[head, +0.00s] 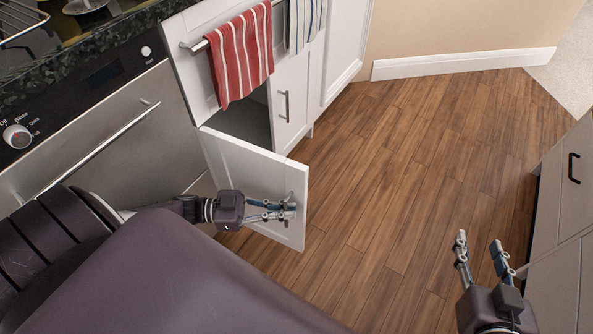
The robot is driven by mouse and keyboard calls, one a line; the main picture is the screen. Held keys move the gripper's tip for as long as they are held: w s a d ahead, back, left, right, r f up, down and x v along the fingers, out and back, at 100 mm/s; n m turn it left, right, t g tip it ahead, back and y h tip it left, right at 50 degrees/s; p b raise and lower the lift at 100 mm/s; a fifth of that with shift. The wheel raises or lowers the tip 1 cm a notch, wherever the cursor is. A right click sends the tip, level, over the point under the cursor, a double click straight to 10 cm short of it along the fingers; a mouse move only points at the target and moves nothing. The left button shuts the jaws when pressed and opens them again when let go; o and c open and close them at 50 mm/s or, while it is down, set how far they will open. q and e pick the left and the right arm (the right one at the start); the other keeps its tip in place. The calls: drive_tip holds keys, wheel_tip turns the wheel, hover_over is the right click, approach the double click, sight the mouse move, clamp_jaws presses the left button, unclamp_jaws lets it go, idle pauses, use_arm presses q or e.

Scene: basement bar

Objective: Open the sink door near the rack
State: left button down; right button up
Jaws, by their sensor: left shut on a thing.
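The white sink door (253,172) stands swung out from its cabinet, below a towel rack (194,46) that holds a red striped towel (241,55) and a white and blue striped towel (305,20). The dark inside of the cabinet (248,121) shows behind the door. My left gripper (288,211) is at the door's outer edge, shut on the door's handle, which the fingers mostly hide. My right gripper (482,256) is open and empty above the floor at lower right.
A second white cabinet door with a handle (286,106) is shut. Grey drawers (560,215) stand at the right. The wooden floor (400,170) between is clear.

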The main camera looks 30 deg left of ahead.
use_arm(q)
drive_tip(key=s+a+p, duration=0.1)
drive_tip(key=s, duration=0.5)
use_arm(e)
drive_tip(key=s+d+f+g+h, duration=0.1)
drive_tip(key=s+d+f+g, duration=0.1)
drive_tip(key=s+f+g, duration=0.2)
drive_tip(key=shift+s+d+f+g, duration=0.3)
drive_tip(key=shift+s+f, duration=0.7)
drive_tip(key=shift+f, duration=0.6)
use_arm(q)
drive_tip(key=shift+s+a, duration=0.1)
drive_tip(key=c, duration=2.3)
unclamp_jaws()
drive_tip(key=shift+c, duration=0.2)
use_arm(e)
drive_tip(key=shift+a, duration=0.1)
